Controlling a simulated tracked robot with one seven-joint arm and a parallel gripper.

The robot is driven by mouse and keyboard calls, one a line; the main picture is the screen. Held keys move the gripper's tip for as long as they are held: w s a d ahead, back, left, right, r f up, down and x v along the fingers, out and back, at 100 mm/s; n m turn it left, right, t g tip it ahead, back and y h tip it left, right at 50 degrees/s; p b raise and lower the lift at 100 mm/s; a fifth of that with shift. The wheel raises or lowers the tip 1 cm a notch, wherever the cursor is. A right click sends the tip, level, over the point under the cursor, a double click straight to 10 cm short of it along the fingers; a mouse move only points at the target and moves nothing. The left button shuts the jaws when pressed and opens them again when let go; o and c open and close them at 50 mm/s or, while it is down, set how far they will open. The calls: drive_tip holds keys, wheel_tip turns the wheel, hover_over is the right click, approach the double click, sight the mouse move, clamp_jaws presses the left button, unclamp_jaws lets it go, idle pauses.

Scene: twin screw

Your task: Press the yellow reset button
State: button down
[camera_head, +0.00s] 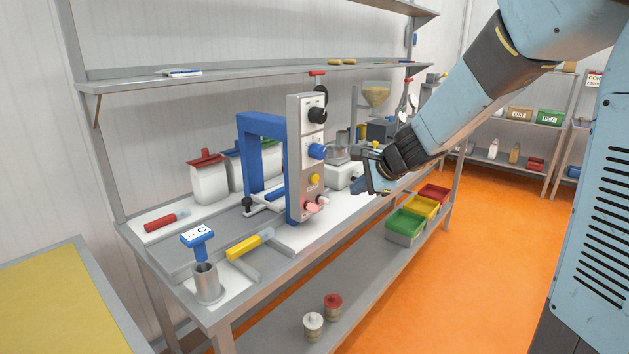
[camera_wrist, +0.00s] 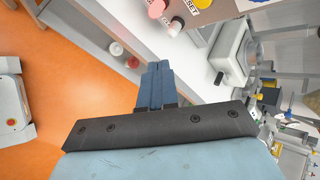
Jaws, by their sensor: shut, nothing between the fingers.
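The yellow reset button (camera_head: 315,180) sits low on the front of a grey upright control panel (camera_head: 293,150), below a blue knob (camera_head: 316,151). In the wrist view the yellow button (camera_wrist: 202,3) shows at the top edge, partly cut off, beside lettering that ends in "SET". My gripper (camera_head: 359,189) is to the right of the panel, apart from the button. In the wrist view the blue fingers of my gripper (camera_wrist: 157,67) are together and empty, pointing below and left of the button.
A pink button (camera_head: 311,207) and a white-tipped control sit under the yellow one; a black knob (camera_head: 317,115) is above. A blue frame (camera_head: 250,150) stands behind the panel. Green, yellow and red bins (camera_head: 405,224) are lower right. Open orange floor lies right of the bench.

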sight(315, 178)
drive_tip(key=shift+w+a+f+m, duration=0.25)
drive_tip(key=shift+w+f+m, duration=0.35)
drive_tip(key=shift+w+f, duration=0.25)
drive_tip(key=shift+r, duration=0.1)
drive_tip(key=w+a, duration=0.5)
drive_tip(key=a, duration=0.2)
drive_tip(key=shift+w, duration=0.2)
drive_tip(key=shift+w+a, duration=0.45)
drive_tip(key=shift+a, duration=0.2)
idle(2.8)
idle(0.4)
drive_tip(key=shift+s+d, duration=0.55)
drive_tip(key=shift+d, duration=0.15)
drive_tip(key=shift+d, duration=0.1)
